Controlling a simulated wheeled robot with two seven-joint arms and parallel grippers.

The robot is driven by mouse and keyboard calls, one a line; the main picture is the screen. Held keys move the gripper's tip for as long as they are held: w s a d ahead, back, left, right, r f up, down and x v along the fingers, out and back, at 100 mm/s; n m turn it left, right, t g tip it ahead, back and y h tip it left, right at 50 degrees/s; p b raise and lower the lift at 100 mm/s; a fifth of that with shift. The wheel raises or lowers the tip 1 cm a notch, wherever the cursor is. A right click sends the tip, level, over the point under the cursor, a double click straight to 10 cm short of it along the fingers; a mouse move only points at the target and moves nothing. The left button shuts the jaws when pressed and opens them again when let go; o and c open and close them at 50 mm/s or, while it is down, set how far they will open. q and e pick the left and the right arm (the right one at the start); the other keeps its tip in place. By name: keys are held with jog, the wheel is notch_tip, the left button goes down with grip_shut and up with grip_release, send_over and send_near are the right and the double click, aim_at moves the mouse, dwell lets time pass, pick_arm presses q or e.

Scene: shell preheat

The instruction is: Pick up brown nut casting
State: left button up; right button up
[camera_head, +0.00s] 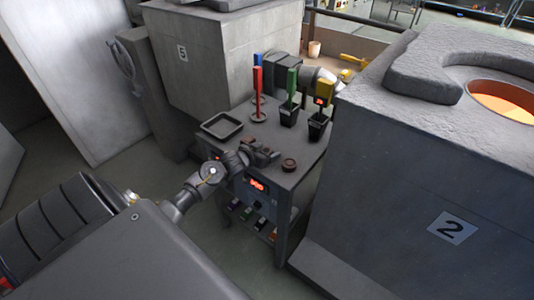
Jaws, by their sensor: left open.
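The brown nut casting (289,165) is a small dark brown ring lying flat on the grey bench top (285,142), near its front right edge. My left gripper (272,155) reaches in from the left, low over the bench. Its fingers are open and point toward the casting. The fingertips are just left of the casting, with a small gap in the picture. I cannot tell their exact height above the bench. My right gripper is not in view.
Behind the gripper stand a black tray (222,125), a red upright tool (258,90), and black cups holding a green tool (291,88) and a yellow tool (323,95). A large grey block marked 2 (420,200) rises close on the right; block 5 (215,65) stands behind.

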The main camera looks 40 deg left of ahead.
pick_arm(q)
jog(key=c, duration=1.1)
jog(key=shift+c, duration=0.2)
jog(key=shift+r, duration=0.55)
jog(key=s+a+r, duration=0.3)
jog(key=s+r, duration=0.9)
jog(key=s, duration=0.1)
jog(key=shift+s+a, duration=0.2)
jog(key=shift+s, duration=0.15)
